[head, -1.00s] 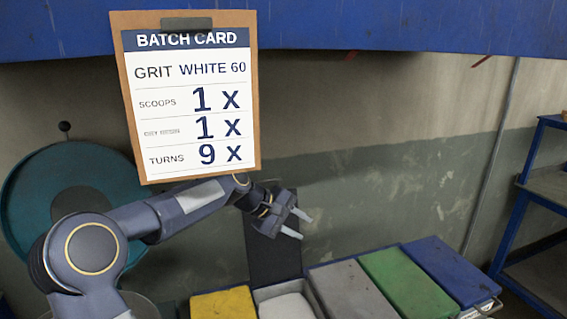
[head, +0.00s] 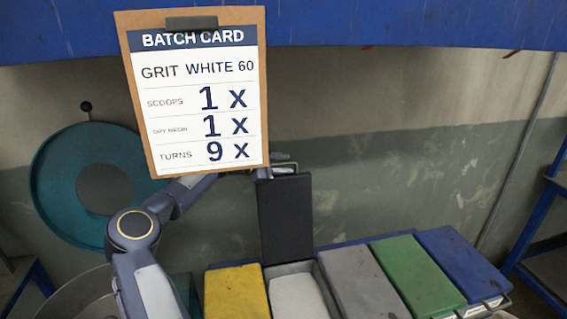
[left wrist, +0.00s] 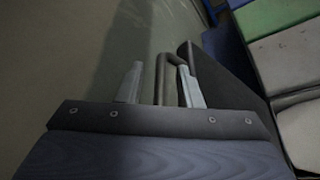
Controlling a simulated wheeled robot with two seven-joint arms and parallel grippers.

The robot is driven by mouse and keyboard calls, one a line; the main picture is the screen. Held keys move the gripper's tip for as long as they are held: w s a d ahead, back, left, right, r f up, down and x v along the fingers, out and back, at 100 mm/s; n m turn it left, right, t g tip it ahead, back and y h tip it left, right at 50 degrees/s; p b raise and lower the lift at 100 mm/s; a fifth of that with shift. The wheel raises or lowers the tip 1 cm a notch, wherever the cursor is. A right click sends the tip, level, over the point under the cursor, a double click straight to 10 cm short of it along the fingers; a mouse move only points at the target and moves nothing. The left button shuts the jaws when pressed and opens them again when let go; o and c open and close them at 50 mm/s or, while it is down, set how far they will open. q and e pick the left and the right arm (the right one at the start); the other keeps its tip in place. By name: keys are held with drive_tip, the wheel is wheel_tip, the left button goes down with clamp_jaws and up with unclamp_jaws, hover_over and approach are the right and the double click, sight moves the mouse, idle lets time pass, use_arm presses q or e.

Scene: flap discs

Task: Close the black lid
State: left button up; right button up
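The black lid (head: 285,215) stands upright, open, at the back of the bin with white contents (head: 296,298). Its handle is at the top edge. My left gripper (head: 280,168) is at the top of the lid, partly hidden by the batch card and the handle. In the left wrist view, the two fingers of my left gripper (left wrist: 160,70) are apart. The lid's bar handle (left wrist: 168,62) shows between them, close to the right finger; I cannot tell whether they touch. The dark lid (left wrist: 215,85) is beside the right finger. My right gripper is not in view.
A closed yellow lid (head: 237,292) is left of the open bin. Grey (head: 360,285), green (head: 418,275) and blue (head: 462,262) lids lie closed to its right. The batch card (head: 198,95) hangs in front of my left forearm. A teal disc (head: 62,165) stands at left.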

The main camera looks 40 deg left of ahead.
use_arm(q)
drive_tip(key=shift+w, duration=0.15)
drive_tip(key=shift+d, duration=0.1)
clamp_jaws()
